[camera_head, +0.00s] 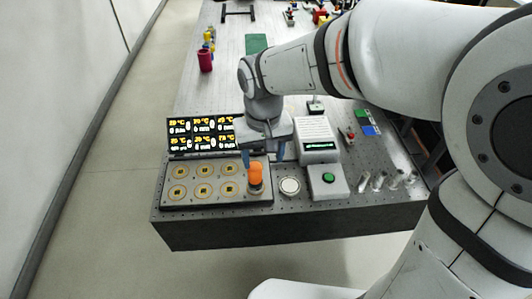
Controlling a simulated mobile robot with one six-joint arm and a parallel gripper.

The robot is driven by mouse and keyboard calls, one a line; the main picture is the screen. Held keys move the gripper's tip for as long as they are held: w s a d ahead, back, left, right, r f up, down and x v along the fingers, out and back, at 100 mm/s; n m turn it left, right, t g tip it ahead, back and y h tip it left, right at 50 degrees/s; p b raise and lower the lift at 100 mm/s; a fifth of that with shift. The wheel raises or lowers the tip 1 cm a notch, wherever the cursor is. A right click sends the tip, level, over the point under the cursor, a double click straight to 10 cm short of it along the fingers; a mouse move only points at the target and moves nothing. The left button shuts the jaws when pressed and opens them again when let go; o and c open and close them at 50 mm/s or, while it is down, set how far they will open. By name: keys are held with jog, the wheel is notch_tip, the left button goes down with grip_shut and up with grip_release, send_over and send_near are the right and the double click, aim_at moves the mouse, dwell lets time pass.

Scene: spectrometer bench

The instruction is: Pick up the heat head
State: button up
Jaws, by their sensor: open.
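The heat head seems to be the upright piece with an orange top (255,173) and a paler lower part. It stands at the right end of the beige heating plate (215,200), which has several round ringed spots. My gripper (263,158) points down with its two blue fingers apart. In the picture the fingers are just above and around the level of the orange top, one to its left and one to its right. I cannot tell how far above or behind it they are. Nothing shows between the fingers except the background.
A display panel (190,133) with yellow and white readouts stands behind the plate. To the right are a round white disc (290,186), a box with a green button (328,180), a white device (319,140) and several clear vials (378,180). A red cup (205,61) stands further back.

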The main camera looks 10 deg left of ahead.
aim_at(255, 175)
jog(key=shift+a+f, duration=0.4)
jog(key=shift+a, duration=0.25)
jog(key=shift+a+f, duration=0.15)
jog(key=shift+f, duration=0.2)
jog(key=f, duration=0.7)
jog(key=shift+w+a+p, duration=0.25)
jog(key=shift+p, duration=0.15)
grip_shut()
